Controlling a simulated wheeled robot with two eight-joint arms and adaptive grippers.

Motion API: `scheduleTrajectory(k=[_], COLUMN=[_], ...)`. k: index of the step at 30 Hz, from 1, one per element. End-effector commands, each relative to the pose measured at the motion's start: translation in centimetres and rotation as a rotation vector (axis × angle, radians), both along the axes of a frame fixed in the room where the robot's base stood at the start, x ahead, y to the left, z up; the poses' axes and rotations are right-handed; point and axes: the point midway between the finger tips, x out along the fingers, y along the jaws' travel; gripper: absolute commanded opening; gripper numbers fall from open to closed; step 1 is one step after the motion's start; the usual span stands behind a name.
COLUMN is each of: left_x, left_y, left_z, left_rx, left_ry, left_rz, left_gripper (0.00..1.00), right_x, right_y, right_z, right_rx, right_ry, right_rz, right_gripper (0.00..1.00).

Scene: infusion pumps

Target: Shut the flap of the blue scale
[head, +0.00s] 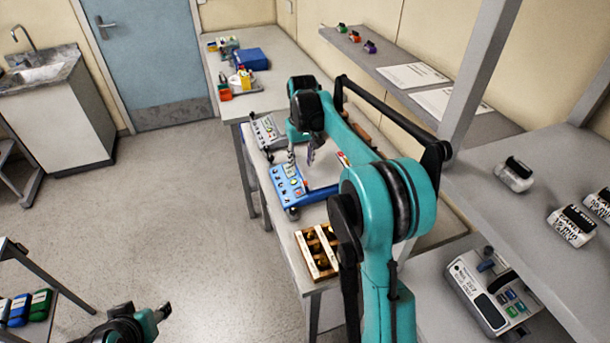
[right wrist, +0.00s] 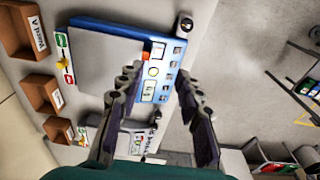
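The blue scale (head: 291,184) lies on the long bench, with buttons and a small display on its front panel. It also shows in the right wrist view (right wrist: 165,95), where a flat grey panel (right wrist: 105,58) covers much of it. I cannot tell how far that panel, perhaps the flap, is raised. My right gripper (head: 301,156) hangs above the scale, its fingers apart with nothing seen between them. In the right wrist view the fingers (right wrist: 158,76) spread over the scale's button side. My left gripper (head: 160,312) is low at the left, away from the bench; its opening is unclear.
A grey device (head: 266,131) stands just beyond the scale. A wooden tray (head: 317,250) with brown items is on the near side. Brown bins (right wrist: 42,93) line the bench's wall side. The floor left of the bench is clear.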

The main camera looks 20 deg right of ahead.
Motion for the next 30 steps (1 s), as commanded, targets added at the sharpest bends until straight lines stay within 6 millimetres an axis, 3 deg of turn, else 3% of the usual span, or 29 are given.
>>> scheduleTrajectory(k=[3, 9, 22, 30], left_x=[0.0, 0.0, 0.0, 0.0], left_y=[0.0, 0.0, 0.0, 0.0], left_z=[0.5, 0.6, -1.1, -1.4], left_rx=[0.0, 0.0, 0.0, 0.0], left_ry=[0.0, 0.0, 0.0, 0.0], left_rz=[0.0, 0.0, 0.0, 0.0], left_gripper=[0.44, 0.44, 0.44, 0.44], right_x=[2.3, 3.7, 3.8, 3.8], right_y=[-1.6, -2.7, -2.8, -2.8], right_z=[-2.1, -4.2, -10.5, -12.1], right_rx=[0.008, 0.016, 0.016, 0.016], right_ry=[0.051, 0.092, 0.095, 0.095], right_rz=[-0.005, -0.008, -0.008, -0.008], right_gripper=[0.35, 0.35, 0.35, 0.35])
